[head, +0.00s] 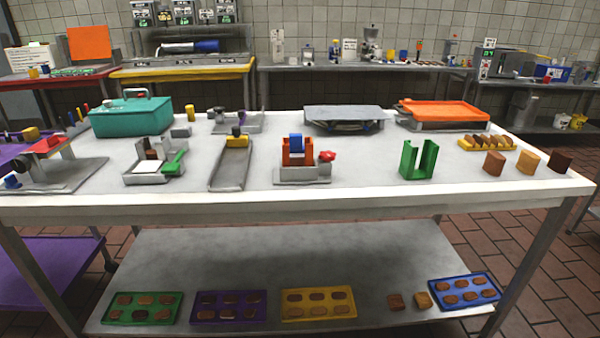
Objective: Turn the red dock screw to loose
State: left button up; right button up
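A small red knob (327,156), which looks like the red dock screw, sits on the right side of a grey fixture (302,174) near the front middle of the white table. The fixture holds an orange-red upright piece (291,158) with a blue block (296,142) in its top. I cannot tell from the knob whether it is tight or loose. Neither of my grippers shows in the head view, and nothing touches the knob.
A grey tray-like ramp (231,168) stands to the fixture's left, and a green U-shaped holder (418,160) to its right. Bare table lies between the fixture and the green holder. A teal box (130,118), a grey plate (345,114) and an orange tray (444,111) stand behind.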

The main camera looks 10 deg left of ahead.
aim_at(328, 156)
jog(key=i+l, duration=1.1)
jog(key=i+j+u, duration=0.05)
